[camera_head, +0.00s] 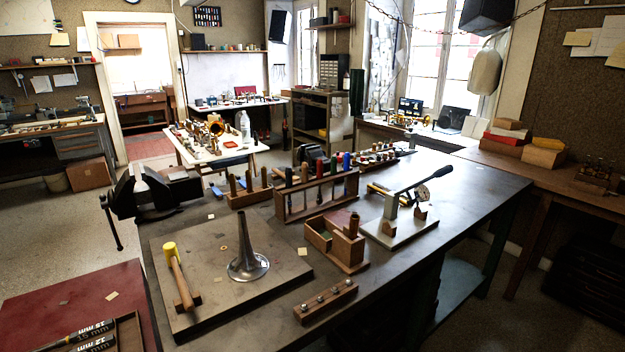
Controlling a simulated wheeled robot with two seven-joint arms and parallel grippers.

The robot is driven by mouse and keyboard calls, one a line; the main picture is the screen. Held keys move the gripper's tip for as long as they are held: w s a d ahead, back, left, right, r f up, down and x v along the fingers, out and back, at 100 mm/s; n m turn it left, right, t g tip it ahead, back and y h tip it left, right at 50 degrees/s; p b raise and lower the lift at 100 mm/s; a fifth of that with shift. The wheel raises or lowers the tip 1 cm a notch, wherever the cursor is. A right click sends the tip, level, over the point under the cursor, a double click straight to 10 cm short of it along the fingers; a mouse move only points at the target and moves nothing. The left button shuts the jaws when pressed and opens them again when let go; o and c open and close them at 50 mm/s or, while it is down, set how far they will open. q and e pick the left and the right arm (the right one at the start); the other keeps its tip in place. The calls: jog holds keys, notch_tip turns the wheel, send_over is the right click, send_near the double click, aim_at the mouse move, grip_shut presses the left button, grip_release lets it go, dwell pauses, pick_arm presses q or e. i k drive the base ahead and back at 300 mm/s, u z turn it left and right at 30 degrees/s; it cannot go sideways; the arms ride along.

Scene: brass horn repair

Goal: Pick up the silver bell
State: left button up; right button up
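The silver bell (247,264) stands on a flat grey-brown board (205,300) on the near part of the workbench. Its wide mouth is down and its narrow end points up. It looks free-standing, with clear board around it. Neither of my grippers shows in the head view.
A yellow-headed mallet (178,275) lies left of the bell. A small wooden block with metal knobs (326,300) is at the front right. A wooden box (335,243), a tool rack (315,193) and a lever press (402,215) stand behind and right. A vise (150,190) is back left.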

aim_at(249, 264)
jog(key=z, duration=1.75)
jog(key=i, duration=2.45)
jog(key=u, duration=2.95)
